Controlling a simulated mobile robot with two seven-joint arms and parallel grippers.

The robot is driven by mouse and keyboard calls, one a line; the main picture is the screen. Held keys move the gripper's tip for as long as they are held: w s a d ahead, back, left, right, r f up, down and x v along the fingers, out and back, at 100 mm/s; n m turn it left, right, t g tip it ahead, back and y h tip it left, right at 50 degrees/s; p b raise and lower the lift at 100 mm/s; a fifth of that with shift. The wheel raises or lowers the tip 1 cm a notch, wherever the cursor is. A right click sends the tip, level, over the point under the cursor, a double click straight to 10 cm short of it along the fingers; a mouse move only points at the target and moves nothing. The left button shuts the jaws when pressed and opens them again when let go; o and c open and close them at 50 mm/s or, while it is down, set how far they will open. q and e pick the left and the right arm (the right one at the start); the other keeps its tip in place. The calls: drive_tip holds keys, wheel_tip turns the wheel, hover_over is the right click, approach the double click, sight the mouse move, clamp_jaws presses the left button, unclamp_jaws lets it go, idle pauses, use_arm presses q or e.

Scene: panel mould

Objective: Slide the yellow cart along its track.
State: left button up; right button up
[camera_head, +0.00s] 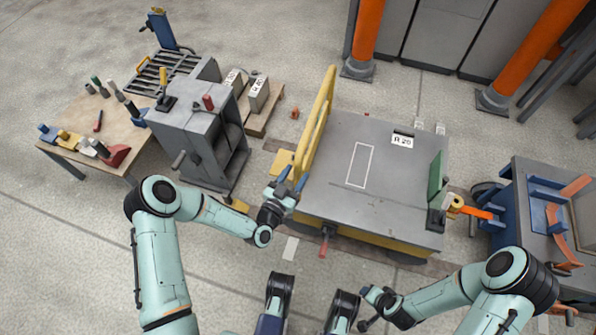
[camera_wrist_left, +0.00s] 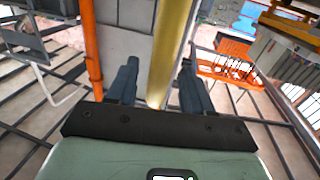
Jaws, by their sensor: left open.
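The yellow cart (camera_head: 375,236) is a low yellow body under a wide grey top plate (camera_head: 330,190). A tall yellow bar (camera_head: 318,120) stands along its left side. My left gripper (camera_head: 292,181) is at the cart's near left corner, by the bar's lower end. Its blue fingers are open. In the left wrist view the yellow bar (camera_wrist_left: 172,45) runs between the two fingers, with gaps visible on both sides; contact cannot be told. My right gripper (camera_head: 374,309) is low in the picture, away from the cart; its jaws are unclear.
A brown strip (camera_head: 440,267) runs on the floor by the cart's near side. A grey machine (camera_head: 190,135) and a wooden tool table (camera_head: 75,135) stand left. A blue-framed bench (camera_head: 525,225) stands right. Orange posts (camera_head: 368,40) rise behind. Floor in front is partly clear.

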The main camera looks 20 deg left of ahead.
use_arm(q)
drive_tip(key=shift+x, duration=1.1)
use_arm(e)
drive_tip(key=shift+s+d+f, duration=0.1)
drive_tip(key=shift+s+f, duration=0.4)
drive_tip(key=shift+s, duration=0.05)
